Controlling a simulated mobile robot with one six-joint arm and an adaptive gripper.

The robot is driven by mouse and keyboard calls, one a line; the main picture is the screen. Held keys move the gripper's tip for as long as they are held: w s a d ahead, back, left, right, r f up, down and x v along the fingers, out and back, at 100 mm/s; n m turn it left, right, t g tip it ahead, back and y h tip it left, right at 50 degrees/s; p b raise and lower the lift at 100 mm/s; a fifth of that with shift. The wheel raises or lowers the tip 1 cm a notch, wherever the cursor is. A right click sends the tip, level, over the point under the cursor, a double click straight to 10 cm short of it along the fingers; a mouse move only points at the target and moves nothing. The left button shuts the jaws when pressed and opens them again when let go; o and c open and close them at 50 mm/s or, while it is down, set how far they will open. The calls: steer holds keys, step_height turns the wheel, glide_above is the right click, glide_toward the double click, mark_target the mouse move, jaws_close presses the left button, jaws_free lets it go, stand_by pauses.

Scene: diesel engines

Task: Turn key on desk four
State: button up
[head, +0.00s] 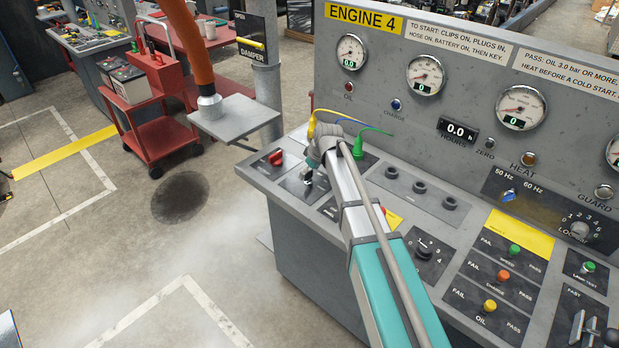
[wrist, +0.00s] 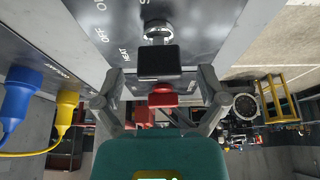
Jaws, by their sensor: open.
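The desk four panel carries the label ENGINE 4 (head: 362,18) in the head view. In the wrist view, the key (wrist: 158,62) has a black head and sits in a round silver lock (wrist: 157,31). Lettering OFF, HEAT and part of an S runs around the lock. My gripper (wrist: 161,74) is open, with one finger on each side of the key head and a gap on both sides. In the head view, my gripper (head: 307,174) is low over the desk's left part, and my wrist and arm hide much of the area around the key.
A red knob (head: 276,157) stands left of my gripper; it also shows beyond the key in the wrist view (wrist: 162,96). Blue and yellow plugs (wrist: 67,105) with cables are close at the wrist view's left. A red cart (head: 160,130) stands on the floor at left.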

steer(key=shift+w+a+f, duration=0.1)
steer(key=shift+a+f, duration=0.05)
steer(key=shift+f, duration=0.3)
steer(key=c, duration=1.1)
steer(key=shift+c, duration=0.3)
